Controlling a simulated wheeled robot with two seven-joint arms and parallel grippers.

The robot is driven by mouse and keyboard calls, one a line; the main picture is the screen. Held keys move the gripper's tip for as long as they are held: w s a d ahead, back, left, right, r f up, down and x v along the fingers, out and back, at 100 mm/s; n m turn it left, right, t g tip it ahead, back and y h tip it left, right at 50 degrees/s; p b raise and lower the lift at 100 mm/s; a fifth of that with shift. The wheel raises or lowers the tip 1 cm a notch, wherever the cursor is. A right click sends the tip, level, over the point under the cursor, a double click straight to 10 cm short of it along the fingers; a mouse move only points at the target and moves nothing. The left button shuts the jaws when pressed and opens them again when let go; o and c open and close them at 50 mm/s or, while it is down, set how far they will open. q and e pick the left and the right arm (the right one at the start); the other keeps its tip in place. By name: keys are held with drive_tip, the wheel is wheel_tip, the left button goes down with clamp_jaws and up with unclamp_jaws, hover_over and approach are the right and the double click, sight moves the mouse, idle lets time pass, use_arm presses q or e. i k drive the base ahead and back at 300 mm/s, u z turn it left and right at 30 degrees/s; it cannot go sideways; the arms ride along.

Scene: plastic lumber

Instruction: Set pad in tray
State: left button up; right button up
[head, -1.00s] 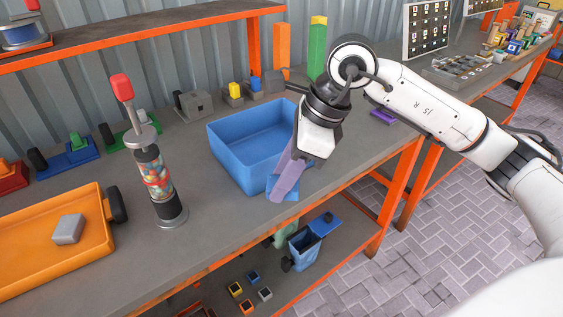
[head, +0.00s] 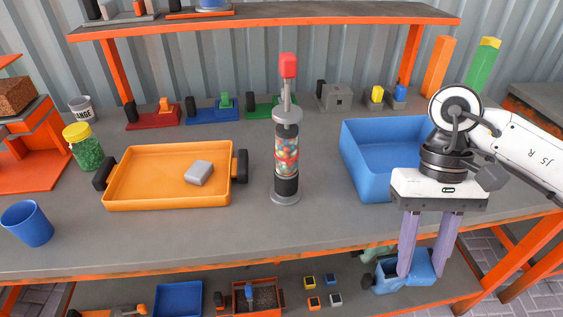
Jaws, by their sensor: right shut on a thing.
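My right gripper (head: 425,270) points down at the right, just past the bench's front edge. Its two long purple fingers stand apart, with a flat blue piece (head: 422,262) between the tips. This blue piece looks like the pad; it overlaps blue things on the lower shelf, so its outline is hard to tell. The orange tray (head: 130,200) with black side handles lies on the bench at left. A small grey block (head: 198,173) lies inside it, right of centre; the rest of its floor is bare. My left gripper is out of view.
A candy-filled dispenser (head: 287,160) with a red top stands between the tray and a blue bin (head: 365,180). A green-filled jar (head: 83,150) and a blue cup (head: 27,223) stand left of the tray. The bench's front strip is clear.

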sight(150, 178)
drive_tip(key=z, duration=1.75)
drive_tip(key=k, duration=1.15)
drive_tip(key=u, duration=2.15)
drive_tip(key=i, duration=1)
